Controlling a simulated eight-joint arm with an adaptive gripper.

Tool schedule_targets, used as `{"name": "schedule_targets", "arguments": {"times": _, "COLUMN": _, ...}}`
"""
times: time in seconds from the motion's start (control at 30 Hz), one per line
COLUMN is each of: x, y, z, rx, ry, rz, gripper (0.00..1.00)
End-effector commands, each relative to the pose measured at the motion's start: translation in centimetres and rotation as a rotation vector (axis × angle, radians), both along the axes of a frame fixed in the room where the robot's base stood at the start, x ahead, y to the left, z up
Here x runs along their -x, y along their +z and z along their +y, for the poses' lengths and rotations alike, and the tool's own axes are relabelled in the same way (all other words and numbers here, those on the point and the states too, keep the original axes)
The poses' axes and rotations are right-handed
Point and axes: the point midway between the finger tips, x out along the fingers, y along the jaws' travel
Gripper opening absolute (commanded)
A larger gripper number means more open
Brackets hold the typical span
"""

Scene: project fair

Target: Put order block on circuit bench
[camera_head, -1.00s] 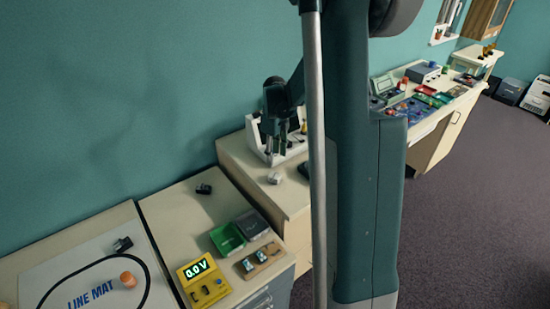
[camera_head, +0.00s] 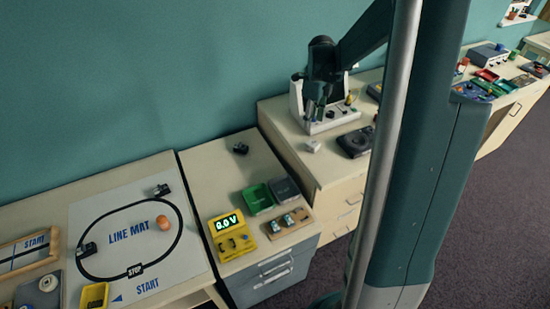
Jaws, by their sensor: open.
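My gripper (camera_head: 317,112) is open and points down at the white holder on the higher cabinet, at the back. I cannot tell whether it touches anything there. The holder (camera_head: 342,115) has small yellow and dark parts in it, partly hidden by my gripper. No piece is clearly marked as the order block. A small pale block (camera_head: 313,146) lies on the cabinet top in front of the holder. The lower bench (camera_head: 215,172) with the yellow 0.0 V meter (camera_head: 232,236) looks like the circuit bench; no label shows. It also carries a green tray (camera_head: 258,198) and a small dark piece (camera_head: 241,148).
The line mat (camera_head: 142,260) lies on the left bench with an orange piece (camera_head: 163,222) and small dark vehicles. My column hides part of the right side. The meter bench's back half is mostly clear.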

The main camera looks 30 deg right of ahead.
Motion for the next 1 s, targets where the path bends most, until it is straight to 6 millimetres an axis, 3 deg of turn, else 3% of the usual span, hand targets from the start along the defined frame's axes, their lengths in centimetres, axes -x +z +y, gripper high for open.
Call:
{"name": "schedule_targets", "arguments": {"times": 0.5, "x": 3.6, "y": 7.5, "z": 8.3, "rx": 0.087, "ry": 0.533, "rz": -0.094, "gripper": 0.41}}
{"name": "schedule_targets", "arguments": {"times": 1.0, "x": 8.6, "y": 12.5, "z": 15.5, "rx": 0.211, "ry": 1.052, "rz": -0.167, "gripper": 0.41}}
